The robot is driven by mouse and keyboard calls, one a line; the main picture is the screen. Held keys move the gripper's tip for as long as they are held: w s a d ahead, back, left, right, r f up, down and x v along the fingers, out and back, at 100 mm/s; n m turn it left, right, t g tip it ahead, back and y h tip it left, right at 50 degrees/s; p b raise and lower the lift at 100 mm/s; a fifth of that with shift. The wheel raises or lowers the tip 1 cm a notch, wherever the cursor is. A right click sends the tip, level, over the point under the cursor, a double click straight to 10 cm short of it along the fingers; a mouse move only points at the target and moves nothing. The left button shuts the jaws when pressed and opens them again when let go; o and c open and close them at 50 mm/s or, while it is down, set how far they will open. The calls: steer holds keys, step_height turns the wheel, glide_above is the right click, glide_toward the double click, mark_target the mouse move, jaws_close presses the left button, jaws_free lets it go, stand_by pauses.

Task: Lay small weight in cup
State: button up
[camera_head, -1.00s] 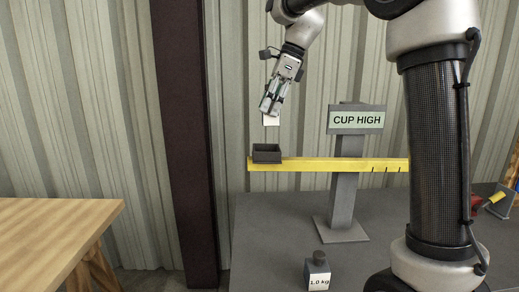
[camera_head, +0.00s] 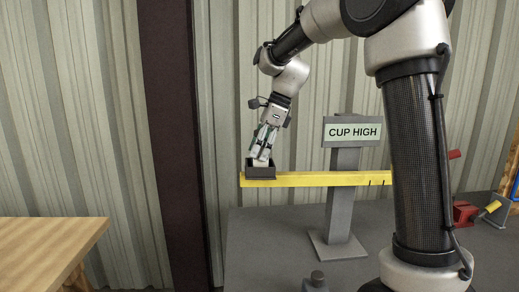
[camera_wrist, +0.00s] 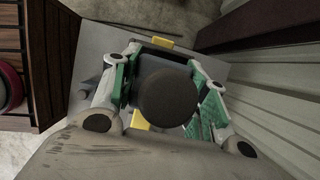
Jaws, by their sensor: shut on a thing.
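In the wrist view the weight's dark round knob (camera_wrist: 168,97) sits between the green-padded fingers. The cup (camera_head: 261,174) is a dark open box on the left end of the yellow beam (camera_head: 315,179). The weight's lower part is at or inside the cup's opening, hidden by the cup's front wall. I cannot tell whether it touches the cup's floor.
The beam is carried by a grey post (camera_head: 343,210) with a sign (camera_head: 352,131) reading "CUP HIGH". Another dark weight (camera_head: 316,281) stands on the grey table at the bottom edge. A red object (camera_head: 464,212) lies at right. A wooden table (camera_head: 45,240) stands at left.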

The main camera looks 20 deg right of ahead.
steer(key=shift+f, duration=0.15)
steer(key=shift+f, duration=0.45)
steer(key=o, duration=1.4)
steer(key=w+a+v, duration=0.1)
steer(key=v, duration=1.2)
steer(key=s+d+n+h, duration=0.1)
steer(key=s+d+n, duration=0.25)
steer(key=s, duration=0.45)
steer(key=s+d+f+n+t+h, duration=0.1)
steer(key=s+d+f+n, duration=0.1)
steer(key=s+f+n, duration=0.2)
steer(key=s+d+f+n+t+h, duration=0.1)
steer(key=s+d+f+n, duration=0.2)
steer(key=s, duration=0.7)
steer(key=s+d+f+n+t+h, duration=0.1)
steer(key=s+d+f+n, duration=0.1)
steer(key=s+f+n, duration=0.4)
steer(key=shift+s+d+f+n+t+h, duration=0.1)
steer(key=shift+s+f+n+t+h, duration=0.1)
steer(key=shift+s+n, duration=0.55)
steer(key=shift+s+d+f+n+t+h, duration=0.1)
steer(key=shift+s+f+n, duration=0.15)
steer(key=shift+n, duration=0.85)
